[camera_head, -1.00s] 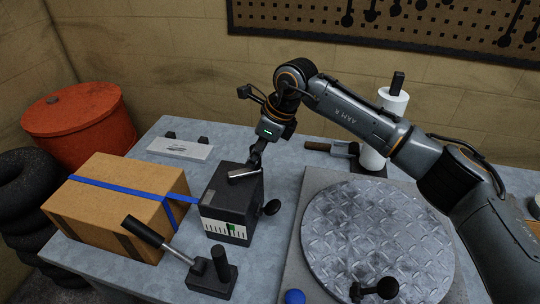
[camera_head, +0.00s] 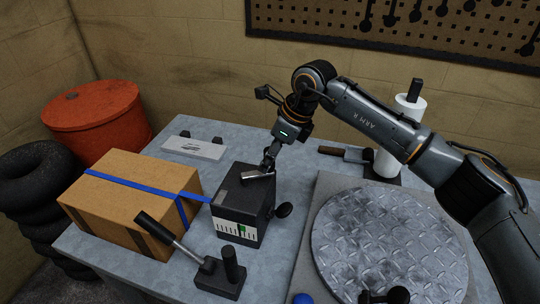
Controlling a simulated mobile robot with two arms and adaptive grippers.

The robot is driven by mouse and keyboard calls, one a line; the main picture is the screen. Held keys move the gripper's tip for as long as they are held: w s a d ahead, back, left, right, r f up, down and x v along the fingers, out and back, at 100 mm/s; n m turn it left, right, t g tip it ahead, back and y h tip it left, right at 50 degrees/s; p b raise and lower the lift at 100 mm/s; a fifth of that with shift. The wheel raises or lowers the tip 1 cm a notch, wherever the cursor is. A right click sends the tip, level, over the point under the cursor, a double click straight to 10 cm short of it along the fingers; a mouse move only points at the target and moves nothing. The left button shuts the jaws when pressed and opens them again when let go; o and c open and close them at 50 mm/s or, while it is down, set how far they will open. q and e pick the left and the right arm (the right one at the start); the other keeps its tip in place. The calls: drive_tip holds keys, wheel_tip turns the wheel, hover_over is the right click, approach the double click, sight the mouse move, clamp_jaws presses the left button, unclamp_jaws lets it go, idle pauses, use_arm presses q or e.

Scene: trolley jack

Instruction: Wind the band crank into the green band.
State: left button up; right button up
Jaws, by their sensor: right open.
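The black box (camera_head: 237,200) stands on the bench with a blue strap (camera_head: 196,196) running into its left side. Its front has a white scale with a green band (camera_head: 242,231); a pointer is too small to make out. A short silver crank handle (camera_head: 258,175) lies over the box top. My right gripper (camera_head: 268,168) is open, pointing down at the handle; whether its fingers touch the handle I cannot tell. A black round knob (camera_head: 283,210) sticks out from the box's right side. My left gripper is not in view.
A cardboard box (camera_head: 130,200) with the blue strap stands at left. A lever on a black base (camera_head: 222,280) stands in front. A round metal plate (camera_head: 390,240) fills the right, with a blue ball (camera_head: 303,298) at its near edge. A white roll (camera_head: 405,120) stands behind.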

drive_tip(key=v, duration=1.1)
drive_tip(key=shift+d+r, duration=0.2)
drive_tip(key=shift+r, duration=0.1)
